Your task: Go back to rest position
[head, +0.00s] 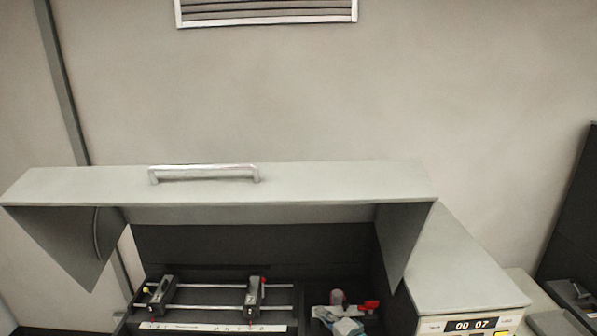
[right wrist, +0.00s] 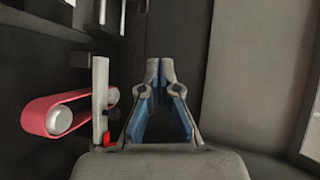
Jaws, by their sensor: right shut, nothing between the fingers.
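My right gripper (right wrist: 160,68) shows in the right wrist view, with its fingertips together and nothing between them. It has grey and blue fingers and points up the picture, in front of a dark surface. I cannot make it out clearly in the head view. My left gripper is in neither view. In the head view, the grey machine's lid (head: 300,183) is raised, with a silver handle (head: 204,172) on it. Under it, two dark carriages (head: 255,295) sit on silver rails above a white marked strip (head: 210,328).
A red belt (right wrist: 38,114) around a pale roller and a pale upright bar (right wrist: 100,88) stand left of the right gripper. Small red and white parts (head: 348,326) lie right of the rails. A counter (head: 470,325) reads 00 07. The wall (head: 300,90) behind is mostly bare.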

